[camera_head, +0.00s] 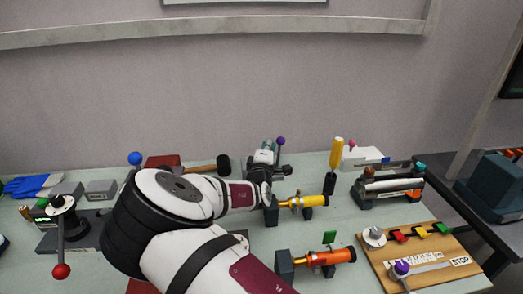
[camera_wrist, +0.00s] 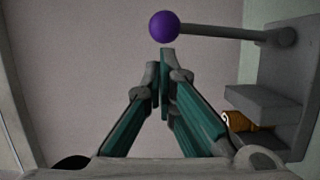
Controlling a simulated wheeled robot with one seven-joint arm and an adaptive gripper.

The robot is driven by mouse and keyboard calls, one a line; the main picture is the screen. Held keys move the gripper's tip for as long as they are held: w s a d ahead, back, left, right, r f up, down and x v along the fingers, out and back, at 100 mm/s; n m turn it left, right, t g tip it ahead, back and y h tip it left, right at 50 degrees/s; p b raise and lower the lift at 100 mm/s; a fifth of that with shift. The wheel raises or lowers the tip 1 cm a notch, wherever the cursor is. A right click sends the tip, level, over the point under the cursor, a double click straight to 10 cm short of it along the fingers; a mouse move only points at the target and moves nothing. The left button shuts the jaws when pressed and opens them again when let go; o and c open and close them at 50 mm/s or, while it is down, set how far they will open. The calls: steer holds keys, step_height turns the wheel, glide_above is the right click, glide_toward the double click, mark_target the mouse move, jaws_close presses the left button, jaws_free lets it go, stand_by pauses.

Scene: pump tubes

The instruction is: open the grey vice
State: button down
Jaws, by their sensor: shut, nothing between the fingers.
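The grey vice (camera_wrist: 303,80) fills the right side of the wrist view. Its thin handle rod (camera_wrist: 225,33) reaches left and ends in a purple ball (camera_wrist: 164,27). In the head view the purple ball (camera_head: 281,141) stands up at the back of the table, and my gripper hides part of the vice. My gripper (camera_wrist: 160,66) is shut and empty, with its teal fingers together just short of the ball in the wrist view. In the head view my gripper (camera_head: 269,145) is just left of the ball. I cannot tell whether it touches the ball.
A yellow cylinder (camera_head: 296,202) and an orange cylinder (camera_head: 328,257) in dark holders sit right of my arm. A yellow-handled tool (camera_head: 336,155) stands behind them. A wooden board (camera_head: 425,281) with switches is at front right. A hammer (camera_head: 222,163) lies left of the vice.

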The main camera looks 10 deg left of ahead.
steer(key=shift+w+d, duration=0.15)
steer(key=shift+d, duration=0.15)
steer(key=shift+w+d+r+m, duration=0.15)
steer(key=shift+d+m, duration=0.1)
steer(key=shift+m, duration=0.15)
steer(key=shift+d+p, duration=0.25)
steer(key=shift+p, duration=0.1)
steer(key=w+d+m+g+y+p, duration=0.1)
steer(key=w+d+m+g, duration=0.1)
steer(key=d+m, duration=0.4)
steer(key=shift+d+f+p, duration=0.35)
steer(key=shift+f, duration=0.05)
stand_by(0.6)
